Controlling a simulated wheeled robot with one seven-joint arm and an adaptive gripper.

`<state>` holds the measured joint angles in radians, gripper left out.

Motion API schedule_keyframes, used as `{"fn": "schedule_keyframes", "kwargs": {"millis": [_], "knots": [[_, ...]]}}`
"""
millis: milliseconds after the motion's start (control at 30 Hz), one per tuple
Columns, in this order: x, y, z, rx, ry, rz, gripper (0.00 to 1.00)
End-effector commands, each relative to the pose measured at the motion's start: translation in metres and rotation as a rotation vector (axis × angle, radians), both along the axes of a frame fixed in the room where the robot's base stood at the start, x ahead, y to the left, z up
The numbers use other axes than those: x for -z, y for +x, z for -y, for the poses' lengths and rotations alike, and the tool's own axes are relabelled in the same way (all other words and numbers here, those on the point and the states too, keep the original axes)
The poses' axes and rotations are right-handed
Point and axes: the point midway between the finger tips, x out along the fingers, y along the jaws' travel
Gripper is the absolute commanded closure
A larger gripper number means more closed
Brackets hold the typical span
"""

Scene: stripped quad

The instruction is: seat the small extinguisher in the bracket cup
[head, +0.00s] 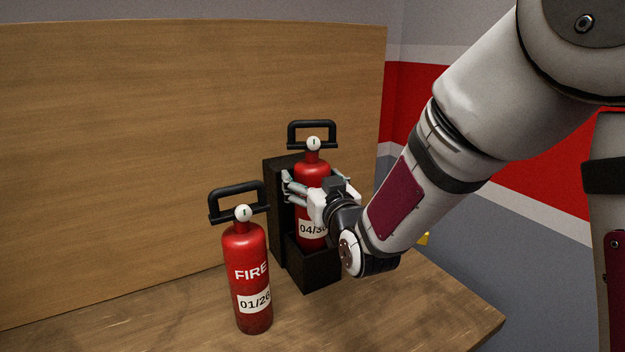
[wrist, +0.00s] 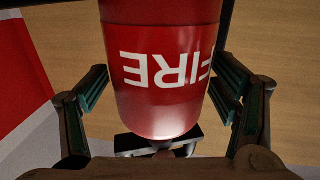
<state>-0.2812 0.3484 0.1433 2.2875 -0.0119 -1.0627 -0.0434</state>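A red extinguisher (head: 312,178) with a black handle and a "04/3…" label stands upright at the black bracket (head: 280,225). Its lower end is hidden behind the front wall of the bracket cup (head: 317,268), so I cannot tell whether its base touches the cup floor. My gripper (head: 316,187) has its fingers on both sides of the upper body and appears shut on it. In the wrist view the red body (wrist: 160,75), with upside-down "FIRE" lettering, fills the space between the fingers.
A second red extinguisher (head: 250,280), labelled "01/26", stands upright on the wooden bench (head: 420,310), left of and nearer than the bracket. A wooden panel (head: 150,140) rises behind. The bench is bare at the right front; its right edge is close by.

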Motion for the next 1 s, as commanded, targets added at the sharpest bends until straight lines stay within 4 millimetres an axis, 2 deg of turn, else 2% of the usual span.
{"fn": "schedule_keyframes", "kwargs": {"millis": [267,367,800,1000], "knots": [[-0.003,0.000,0.000,0.000,0.000,0.000,0.19],[-0.003,-0.011,0.005,0.000,0.000,0.001,0.19],[-0.002,-0.081,0.037,0.000,0.000,0.000,0.19],[-0.006,-0.083,0.038,0.001,-0.002,-0.001,0.19]]}}
